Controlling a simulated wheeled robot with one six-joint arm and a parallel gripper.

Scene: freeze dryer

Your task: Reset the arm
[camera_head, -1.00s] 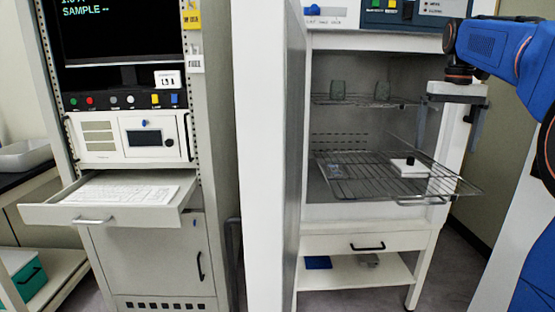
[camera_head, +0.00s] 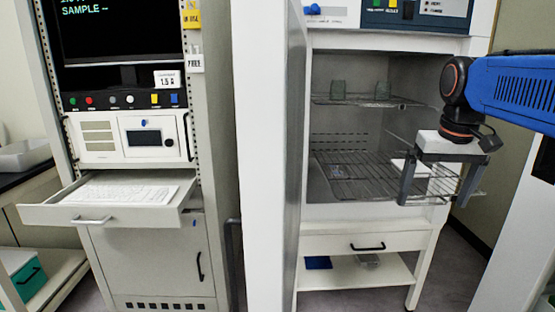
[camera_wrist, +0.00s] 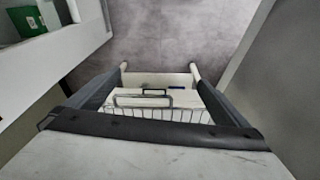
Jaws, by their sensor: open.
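My gripper (camera_head: 433,203) is open and empty, hanging with its grey fingers pointing down in front of the right side of the freeze dryer's chamber. It hangs from my blue arm, which comes in from the right. Behind the fingers, a lower wire shelf (camera_head: 345,180) shows in the chamber; its right part is partly hidden by the gripper. A white box on this shelf is mostly hidden behind my gripper. In the wrist view, the grey fingers stand apart, with wire bars (camera_wrist: 160,112) seen below and between them.
The white dryer door (camera_head: 265,150) stands open at the left of the chamber. An upper rack holds two greenish vessels (camera_head: 338,88). A drawer (camera_head: 345,243) and an open low shelf lie below. A rack with an extended keyboard tray (camera_head: 110,213) stands left.

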